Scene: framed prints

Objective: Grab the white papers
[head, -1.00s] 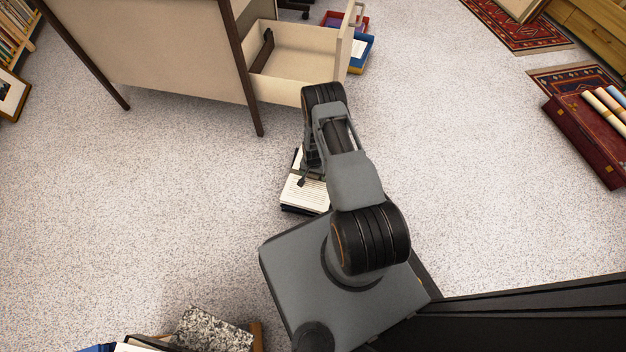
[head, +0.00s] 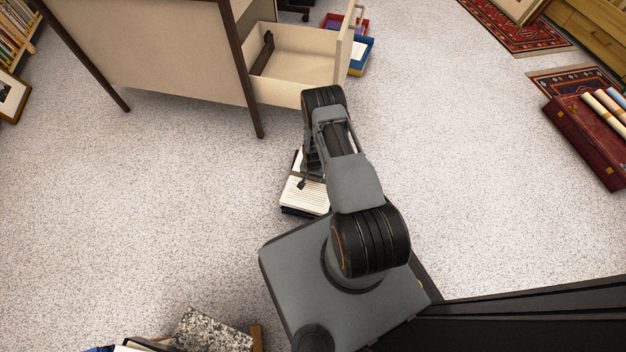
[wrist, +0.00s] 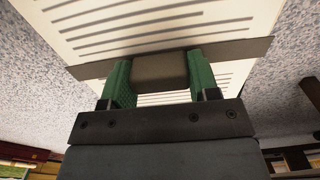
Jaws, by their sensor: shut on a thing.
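The white papers (head: 303,196) show printed lines and lie on a dark stack on the carpet, just in front of the open drawer. In the wrist view the papers (wrist: 150,22) fill the top, crossed by a brown band with a thicker brown block (wrist: 160,70) in its middle. My gripper (wrist: 160,82) has its green fingers on both sides of this block and is shut on it. In the head view my arm hides part of the papers and most of the gripper.
A dark red case (head: 592,140) with rolled papers lies at the right. Carpet is clear to the left and right.

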